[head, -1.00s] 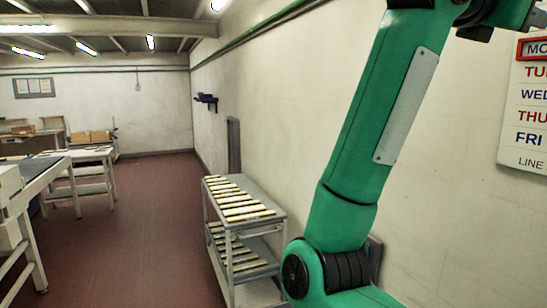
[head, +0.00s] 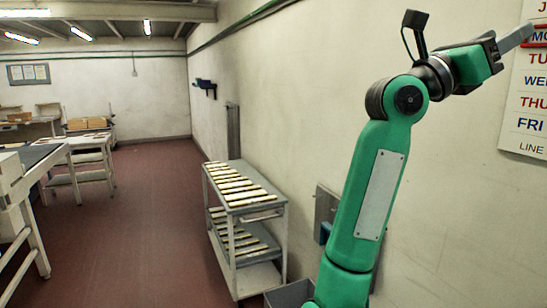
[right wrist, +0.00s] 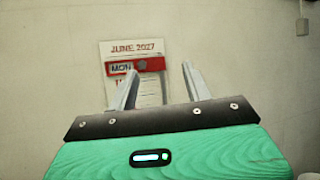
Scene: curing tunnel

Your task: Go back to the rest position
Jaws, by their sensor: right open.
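My right arm is raised at the right of the head view, and its gripper (head: 518,38) points right, in front of a wall calendar (head: 525,95). In the right wrist view the two fingers (right wrist: 158,88) stand apart with nothing between them. Behind them the calendar (right wrist: 134,48) shows "JUNE 2027" and a red frame around "MON". The left finger overlaps part of the calendar. I cannot tell how far the fingers are from the wall. My left gripper is in neither view.
A grey trolley (head: 262,215) with pale strips on its shelves stands by the wall, left of my arm. A grey bin (head: 290,294) is near my arm's base. A table (head: 20,185) stands at the left. The red floor (head: 150,220) between is clear.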

